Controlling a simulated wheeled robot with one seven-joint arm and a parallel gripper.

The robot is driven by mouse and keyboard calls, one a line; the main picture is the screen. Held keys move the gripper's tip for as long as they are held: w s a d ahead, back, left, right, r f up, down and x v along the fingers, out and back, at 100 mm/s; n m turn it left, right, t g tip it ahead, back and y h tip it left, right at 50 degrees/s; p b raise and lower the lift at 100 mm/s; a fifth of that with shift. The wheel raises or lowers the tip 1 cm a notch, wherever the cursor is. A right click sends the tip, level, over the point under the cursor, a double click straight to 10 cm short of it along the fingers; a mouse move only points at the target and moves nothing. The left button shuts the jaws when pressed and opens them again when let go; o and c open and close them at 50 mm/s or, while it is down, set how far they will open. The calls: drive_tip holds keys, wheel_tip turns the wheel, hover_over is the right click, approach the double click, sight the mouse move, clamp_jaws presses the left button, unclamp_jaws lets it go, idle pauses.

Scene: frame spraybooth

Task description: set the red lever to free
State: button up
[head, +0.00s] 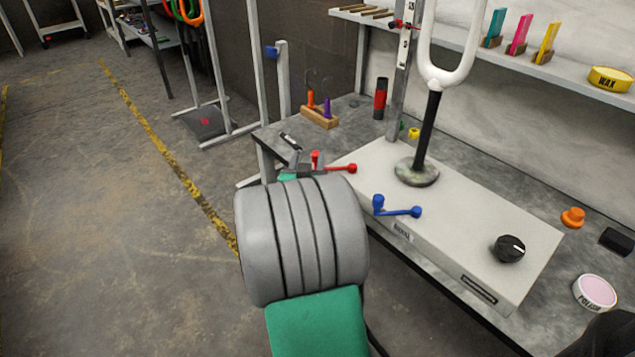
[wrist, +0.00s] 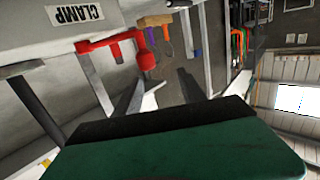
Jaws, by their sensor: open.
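The red lever (head: 335,168) is on the white box's far end. Its arm runs left from the hub, and an upright red handle stands at the arm's outer end. In the wrist view the red lever (wrist: 105,41) runs from its hub at left to its rounded handle end. My gripper (head: 298,163) is partly hidden behind my grey and green arm in the head view. In the wrist view my gripper (wrist: 160,78) is open, with the handle end close to the left fingertip. I cannot tell whether they touch. No "free" marking is readable.
A blue lever (head: 400,209) and a black dial (head: 509,249) are on the same white box (head: 460,215). A CLAMP label (wrist: 74,14) sits beside the red lever. A black post with a white fork (head: 430,125) rises from the box. Open floor (head: 110,220) lies left.

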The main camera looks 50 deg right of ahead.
drive_tip(key=shift+s+d+f+h+b, duration=0.15)
drive_tip(key=shift+s+d+f, duration=0.15)
drive_tip(key=shift+f, duration=0.3)
drive_tip(key=shift+s+d+f+h+b, duration=0.15)
drive_tip(key=shift+s+d+f, duration=0.1)
drive_tip(key=shift+f, duration=0.3)
drive_tip(key=shift+d, duration=0.2)
drive_tip(key=x, duration=0.7)
drive_tip(key=shift+w+d+r+b, duration=0.25)
drive_tip(key=shift+r+b, duration=0.1)
drive_tip(key=shift+b, duration=0.1)
drive_tip(key=shift+s, duration=0.1)
clamp_jaws()
